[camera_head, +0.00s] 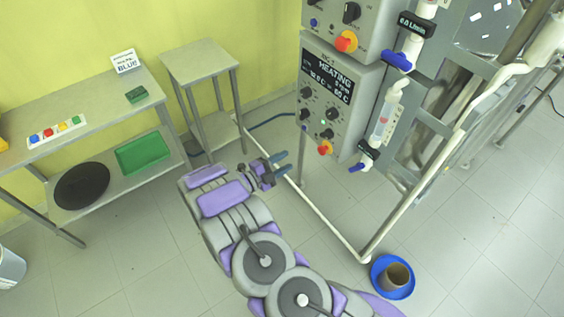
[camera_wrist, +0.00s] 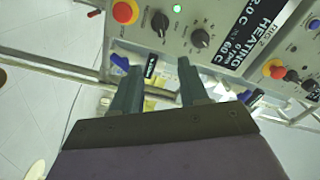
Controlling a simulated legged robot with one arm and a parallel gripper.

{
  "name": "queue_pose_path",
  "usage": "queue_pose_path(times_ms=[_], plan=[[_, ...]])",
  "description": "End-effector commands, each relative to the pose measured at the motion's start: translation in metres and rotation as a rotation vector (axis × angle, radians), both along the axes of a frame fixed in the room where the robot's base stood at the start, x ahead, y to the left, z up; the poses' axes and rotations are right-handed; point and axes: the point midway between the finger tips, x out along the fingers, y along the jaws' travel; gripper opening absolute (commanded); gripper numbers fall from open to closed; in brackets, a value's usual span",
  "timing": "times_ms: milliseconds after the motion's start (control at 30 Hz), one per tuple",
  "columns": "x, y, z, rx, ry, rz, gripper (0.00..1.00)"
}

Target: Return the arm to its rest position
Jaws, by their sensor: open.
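My arm, grey and purple, reaches up from the bottom of the head view. My gripper (camera_head: 281,163) is at its end, over the floor in front of the heating control box. In the wrist view my gripper (camera_wrist: 157,78) shows two dark green fingers spread apart with nothing between them. The heating control box (camera_head: 325,100) stands beyond and to the right of the gripper in the head view. In the wrist view its panel (camera_wrist: 225,25) fills the top, with knobs and a red and yellow button. I cannot tell the exact gap between fingers and panel.
A metal frame rail (camera_head: 325,225) runs close by the arm on the right. A blue dish (camera_head: 378,277) with a brown pot lies on the floor at lower right. A steel table (camera_head: 100,98) and a small stand (camera_head: 200,62) are at left.

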Motion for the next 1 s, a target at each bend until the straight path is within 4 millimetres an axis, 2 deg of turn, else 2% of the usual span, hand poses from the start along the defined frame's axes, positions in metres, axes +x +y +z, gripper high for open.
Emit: queue_pose_path(times_ms=[367,467,600,800,900,1000], plan=[[0.001,0.0,0.0,0.003,0.002,0.003,0.44],[0.01,0.004,0.002,0.034,0.023,0.028,0.44],[0.038,0.02,0.01,0.145,0.096,0.132,0.44],[0.08,0.059,0.041,0.313,0.231,0.378,0.44],[0.093,0.078,0.064,0.372,0.293,0.511,0.44],[0.097,0.095,0.088,0.412,0.356,0.645,0.44]])
